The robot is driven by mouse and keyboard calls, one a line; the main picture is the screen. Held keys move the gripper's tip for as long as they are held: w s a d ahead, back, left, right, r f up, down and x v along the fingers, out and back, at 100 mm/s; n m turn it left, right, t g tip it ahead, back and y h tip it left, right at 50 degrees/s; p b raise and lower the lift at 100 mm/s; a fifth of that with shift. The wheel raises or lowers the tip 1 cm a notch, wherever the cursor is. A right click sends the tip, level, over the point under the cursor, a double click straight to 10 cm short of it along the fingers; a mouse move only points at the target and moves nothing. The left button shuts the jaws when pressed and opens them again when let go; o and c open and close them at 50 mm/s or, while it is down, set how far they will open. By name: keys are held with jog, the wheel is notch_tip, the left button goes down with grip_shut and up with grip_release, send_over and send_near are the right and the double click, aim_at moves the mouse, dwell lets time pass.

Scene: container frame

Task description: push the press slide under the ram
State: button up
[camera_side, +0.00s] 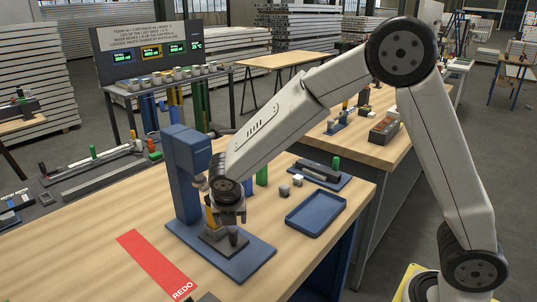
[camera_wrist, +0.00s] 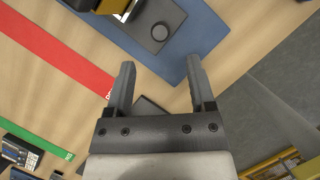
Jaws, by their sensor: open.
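The blue press (camera_side: 183,172) stands upright on a blue base plate (camera_side: 257,254); its ram (camera_side: 200,183) is partly hidden by my arm. The grey press slide (camera_side: 213,246) lies low on the plate, with a dark round knob (camera_side: 234,238) on top. In the wrist view the slide (camera_wrist: 143,40) and its knob (camera_wrist: 159,32) are at the top, beyond my fingertips. My gripper (camera_side: 232,216) is above the slide in the side view. It is open in the wrist view (camera_wrist: 160,66), with no object gripped. Contact with the slide cannot be told.
A red REDO strip (camera_side: 153,262) lies left of the base plate. A blue tray (camera_side: 316,212) and small cubes (camera_side: 291,186) are to the right. A green strip (camera_wrist: 35,136) shows in the wrist view. A dark piece (camera_wrist: 150,107) is partly hidden behind my gripper.

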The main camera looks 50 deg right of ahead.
aim_at(232, 231)
jog(key=shift+x, duration=3.9)
jog(key=shift+c, duration=0.2)
grip_shut()
